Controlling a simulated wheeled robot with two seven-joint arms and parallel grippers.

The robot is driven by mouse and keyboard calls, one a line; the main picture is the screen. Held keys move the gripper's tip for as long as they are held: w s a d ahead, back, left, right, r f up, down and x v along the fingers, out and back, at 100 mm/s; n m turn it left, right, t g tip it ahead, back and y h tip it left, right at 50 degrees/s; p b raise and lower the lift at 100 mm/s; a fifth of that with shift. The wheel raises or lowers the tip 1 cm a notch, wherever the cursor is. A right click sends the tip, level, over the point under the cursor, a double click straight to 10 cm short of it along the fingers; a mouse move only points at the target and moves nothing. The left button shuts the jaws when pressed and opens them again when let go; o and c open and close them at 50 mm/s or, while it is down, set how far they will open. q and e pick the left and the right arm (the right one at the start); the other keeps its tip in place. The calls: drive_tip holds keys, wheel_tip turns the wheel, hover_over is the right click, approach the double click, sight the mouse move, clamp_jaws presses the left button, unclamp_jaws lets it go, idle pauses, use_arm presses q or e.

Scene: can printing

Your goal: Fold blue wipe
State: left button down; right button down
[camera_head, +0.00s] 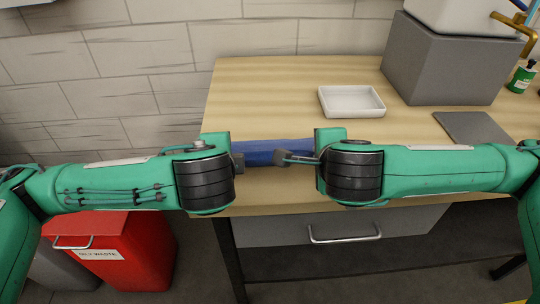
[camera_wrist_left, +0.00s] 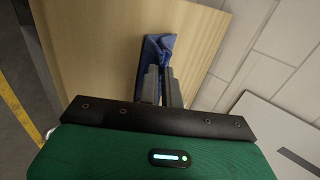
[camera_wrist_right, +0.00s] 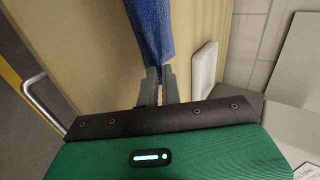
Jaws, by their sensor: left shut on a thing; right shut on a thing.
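The blue wipe (camera_head: 270,152) stretches as a narrow strip between my two grippers near the front edge of the wooden table. My left gripper (camera_head: 241,162) is shut on its left end; the wipe (camera_wrist_left: 158,48) shows bunched at the fingers (camera_wrist_left: 161,75) in the left wrist view. My right gripper (camera_head: 284,158) is shut on its right end; in the right wrist view the wipe (camera_wrist_right: 150,25) runs away from the fingertips (camera_wrist_right: 158,72). Parts of the wipe are hidden by my grippers, and I cannot tell whether it touches the table.
The wooden table (camera_head: 260,90) is clear behind the wipe. A white tray (camera_head: 350,101) stands behind my right gripper. A grey box (camera_head: 440,65), a grey flat plate (camera_head: 472,128) and a green bottle (camera_head: 521,77) are at right. A red oily-waste bin (camera_head: 140,260) stands on the floor at left.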

use_arm(q)
drive_tip(key=shift+s+f, duration=0.15)
use_arm(e)
drive_tip(key=shift+s+f, duration=0.15)
use_arm(q)
drive_tip(key=c, duration=1.3)
unclamp_jaws()
use_arm(e)
drive_tip(key=c, duration=1.3)
unclamp_jaws()
use_arm(q)
drive_tip(key=r, duration=0.3)
drive_tip(key=s+r, duration=0.1)
drive_tip(key=r, duration=0.2)
drive_tip(key=s+r, duration=0.1)
drive_tip(key=r, duration=0.2)
use_arm(e)
drive_tip(key=r, duration=0.3)
drive_tip(key=s+r, duration=0.1)
drive_tip(key=r, duration=0.2)
drive_tip(key=s+r, duration=0.1)
drive_tip(key=r, duration=0.2)
